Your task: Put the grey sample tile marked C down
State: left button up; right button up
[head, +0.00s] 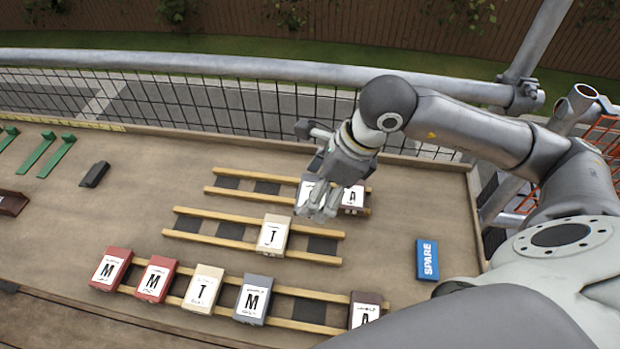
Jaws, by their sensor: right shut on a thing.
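My right gripper (322,208) is over the back rack (235,171), its fingers pointing down. It is shut on a tile (306,192) that shows only as a sliver of white label beside the fingers. The fingers hide its letter and most of its colour, so I cannot read a C on it. I cannot tell whether it touches the rack. A dark tile marked A (353,198) lies just right of the gripper on the same rack. My left gripper is not in view.
The middle rack (200,238) holds a cream tile marked J (273,235). The front rack (330,296) holds several tiles in red, cream, grey and dark brown. Green pieces (55,155) lie at far left. A railing (200,64) runs behind.

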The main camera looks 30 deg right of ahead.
jog(key=w+d+f, duration=0.1)
jog(key=w+f, duration=0.1)
jog(key=w+d+f+p, duration=0.1)
jog(key=w+f, duration=0.1)
jog(key=w, duration=0.1)
jog(key=w+d+f+p, duration=0.1)
jog(key=w+f, duration=0.2)
jog(key=shift+w+d, duration=0.2)
jog(key=shift+w, duration=0.05)
jog(key=shift+w+d+f, duration=0.1)
jog(key=shift+w+f, duration=0.25)
jog(key=shift+f, duration=0.1)
notch_tip(320, 180, down, 3)
jog(key=shift+r+p, duration=0.1)
jog(key=shift+p, duration=0.8)
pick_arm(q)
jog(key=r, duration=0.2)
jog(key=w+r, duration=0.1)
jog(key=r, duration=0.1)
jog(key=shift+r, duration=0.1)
pick_arm(e)
jog(key=shift+f, duration=0.2)
jog(key=shift+f, duration=0.1)
jog(key=shift+f+b, duration=0.4)
jog(key=shift+b, duration=0.2)
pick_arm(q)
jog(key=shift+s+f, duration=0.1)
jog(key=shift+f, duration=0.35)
pick_arm(e)
jog(key=o, duration=1.1)
